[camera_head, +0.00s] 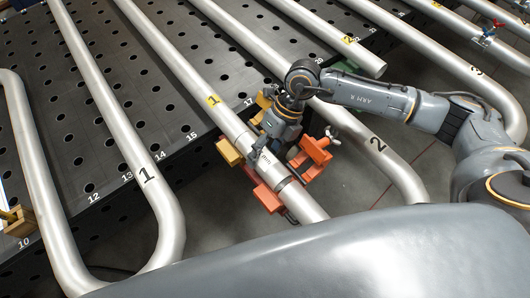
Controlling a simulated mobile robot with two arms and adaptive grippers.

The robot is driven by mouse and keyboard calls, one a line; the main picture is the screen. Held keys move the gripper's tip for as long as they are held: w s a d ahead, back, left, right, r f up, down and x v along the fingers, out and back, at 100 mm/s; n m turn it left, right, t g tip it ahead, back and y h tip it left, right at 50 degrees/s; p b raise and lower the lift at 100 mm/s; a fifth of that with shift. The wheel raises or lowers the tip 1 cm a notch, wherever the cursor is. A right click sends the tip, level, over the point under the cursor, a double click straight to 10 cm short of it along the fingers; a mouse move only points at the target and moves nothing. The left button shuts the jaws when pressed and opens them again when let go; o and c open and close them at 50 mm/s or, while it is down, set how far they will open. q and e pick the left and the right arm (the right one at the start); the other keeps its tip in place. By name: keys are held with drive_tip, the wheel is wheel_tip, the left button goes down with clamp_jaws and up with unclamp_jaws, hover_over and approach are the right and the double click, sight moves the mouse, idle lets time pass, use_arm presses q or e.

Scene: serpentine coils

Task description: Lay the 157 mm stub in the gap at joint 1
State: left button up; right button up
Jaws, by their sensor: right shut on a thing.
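The stub (265,166) is a short bright metal tube with small dark lettering ending in "mm". It lies in line with the long tube tagged with a yellow 1 (213,100) above it and a tube end (303,207) below it. Whether small gaps are left at its ends I cannot tell. My right gripper (268,150) comes down from above and is shut on the stub, hiding part of it. My left gripper is not in view.
Orange clamp parts (314,154) stand right of the stub, and another orange part (267,197) lies below it. A yellow block (228,151) is at its left. The U-bend marked 1 (147,175) is at left, the one marked 2 (378,144) at right. The perforated table (120,130) ends nearby.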

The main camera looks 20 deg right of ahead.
drive_tip(key=shift+w+a+f, duration=0.1)
drive_tip(key=shift+w+a, duration=0.05)
drive_tip(key=shift+w, duration=0.05)
idle(1.0)
drive_tip(key=o, duration=1.5)
drive_tip(key=shift+o, duration=0.9)
drive_tip(key=shift+w+f, duration=0.1)
drive_tip(key=shift+w+r, duration=0.15)
drive_tip(key=shift+r, duration=0.25)
drive_tip(key=v, duration=1.1)
drive_tip(key=shift+r, duration=0.25)
